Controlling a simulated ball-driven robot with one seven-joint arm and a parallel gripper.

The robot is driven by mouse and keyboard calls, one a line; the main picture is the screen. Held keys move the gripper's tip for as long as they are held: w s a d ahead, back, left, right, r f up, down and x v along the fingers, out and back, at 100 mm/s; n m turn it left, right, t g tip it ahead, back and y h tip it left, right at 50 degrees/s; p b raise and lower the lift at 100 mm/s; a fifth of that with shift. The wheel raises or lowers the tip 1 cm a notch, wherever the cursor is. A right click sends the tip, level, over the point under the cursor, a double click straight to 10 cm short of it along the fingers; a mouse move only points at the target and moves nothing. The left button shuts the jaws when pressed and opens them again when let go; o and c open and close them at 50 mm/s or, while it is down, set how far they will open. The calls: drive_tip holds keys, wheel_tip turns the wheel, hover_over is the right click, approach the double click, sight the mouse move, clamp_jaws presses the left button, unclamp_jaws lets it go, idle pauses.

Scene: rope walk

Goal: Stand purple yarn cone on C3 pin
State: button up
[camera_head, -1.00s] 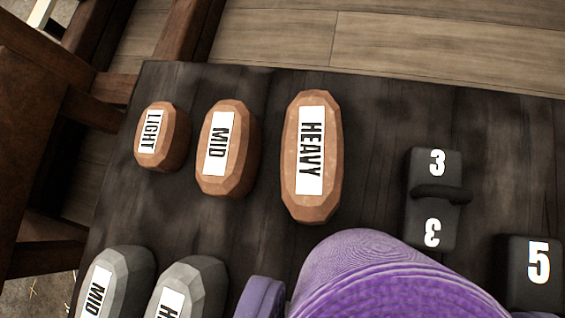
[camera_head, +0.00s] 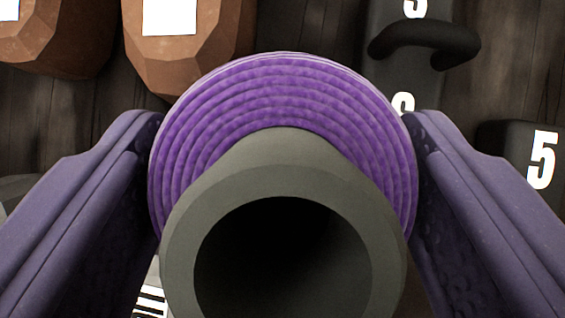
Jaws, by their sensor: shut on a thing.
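The purple yarn cone (camera_head: 290,88) fills the middle of the view. Purple yarn is wound around a grey hollow core (camera_head: 285,180), whose open end faces the camera. My gripper (camera_head: 287,170) has one purple finger on each side of the cone, and it is shut on the yarn. The cone's far end is hidden behind its own body. No pin and no C3 mark show in this view.
A dark weight with a handle (camera_head: 425,38) lies beyond the cone at the upper right. A dark block marked 5 (camera_head: 540,155) is at the right. Copper-coloured faceted weights (camera_head: 190,60) sit at the upper left on the dark wooden top (camera_head: 60,120).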

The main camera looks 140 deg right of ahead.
drive_tip(key=shift+f, duration=0.1)
drive_tip(key=o, duration=1.5)
drive_tip(key=p+v, duration=0.4)
drive_tip(key=v, duration=0.8)
drive_tip(key=shift+p, duration=0.3)
